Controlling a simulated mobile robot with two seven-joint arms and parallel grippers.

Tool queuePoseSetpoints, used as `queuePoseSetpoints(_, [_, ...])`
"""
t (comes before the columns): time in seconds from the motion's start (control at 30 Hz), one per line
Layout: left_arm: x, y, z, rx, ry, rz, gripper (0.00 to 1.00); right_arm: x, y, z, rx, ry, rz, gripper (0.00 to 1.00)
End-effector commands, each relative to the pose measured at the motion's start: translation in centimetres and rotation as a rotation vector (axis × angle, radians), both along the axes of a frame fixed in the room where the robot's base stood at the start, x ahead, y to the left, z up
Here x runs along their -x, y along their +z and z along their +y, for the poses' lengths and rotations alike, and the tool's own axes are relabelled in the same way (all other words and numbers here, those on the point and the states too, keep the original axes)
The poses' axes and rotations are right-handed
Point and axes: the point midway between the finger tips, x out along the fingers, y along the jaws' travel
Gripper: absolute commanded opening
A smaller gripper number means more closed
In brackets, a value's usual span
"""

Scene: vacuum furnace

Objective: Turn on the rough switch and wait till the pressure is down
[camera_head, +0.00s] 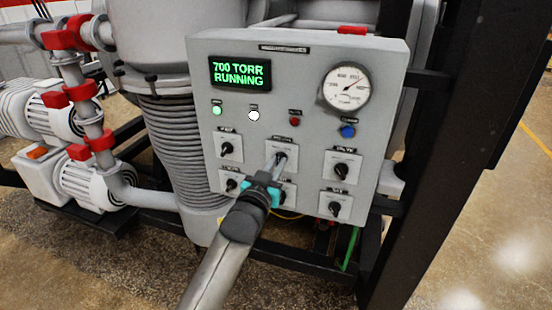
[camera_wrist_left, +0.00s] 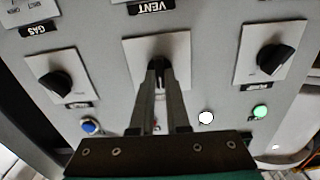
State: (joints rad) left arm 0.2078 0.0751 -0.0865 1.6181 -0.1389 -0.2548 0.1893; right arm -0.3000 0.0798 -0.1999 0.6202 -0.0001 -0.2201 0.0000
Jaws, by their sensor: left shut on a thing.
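A grey control panel (camera_head: 226,155) carries two rows of black knobs on white plates. My left gripper (camera_head: 276,166) reaches in from below and is shut on the upper middle knob (camera_head: 281,157). In the left wrist view, the two fingers (camera_wrist_left: 162,85) close around this knob (camera_wrist_left: 158,66); its label is not readable. The green-lettered display (camera_head: 240,73) reads "700 TORR RUNNING". The round pressure gauge (camera_head: 346,87) stands at the panel's upper right. My right gripper is not in view.
Green (camera_head: 217,110), white (camera_head: 254,114) and red (camera_head: 294,121) lamps and a blue button (camera_head: 348,131) sit above the knobs. Other knobs, such as the upper right one (camera_head: 341,170), flank my gripper closely. A black frame post (camera_head: 435,150) stands right of the panel.

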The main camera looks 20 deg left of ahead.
Motion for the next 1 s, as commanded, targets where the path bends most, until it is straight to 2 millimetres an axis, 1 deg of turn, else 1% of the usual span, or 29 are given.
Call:
queuePoseSetpoints(0.03, [0.0,0.2,0.0,-0.046,0.000,0.000,0.00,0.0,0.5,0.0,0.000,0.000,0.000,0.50])
queuePoseSetpoints(0.1, [0.0,0.2,0.0,-0.109,0.000,-0.004,0.00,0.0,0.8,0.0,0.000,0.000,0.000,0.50])
queuePoseSetpoints(0.3, [0.0,0.1,-0.1,-0.273,0.000,-0.009,0.00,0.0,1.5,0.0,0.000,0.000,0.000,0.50])
queuePoseSetpoints(0.5, [0.0,0.1,-0.1,-0.395,0.000,-0.015,0.00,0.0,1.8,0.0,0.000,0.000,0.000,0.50])
queuePoseSetpoints(0.7, [0.0,0.0,-0.1,-0.469,0.000,-0.017,0.00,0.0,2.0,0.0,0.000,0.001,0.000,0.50])
queuePoseSetpoints(1.0, [0.0,0.0,-0.1,-0.505,0.000,-0.018,0.00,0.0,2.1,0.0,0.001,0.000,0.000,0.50])
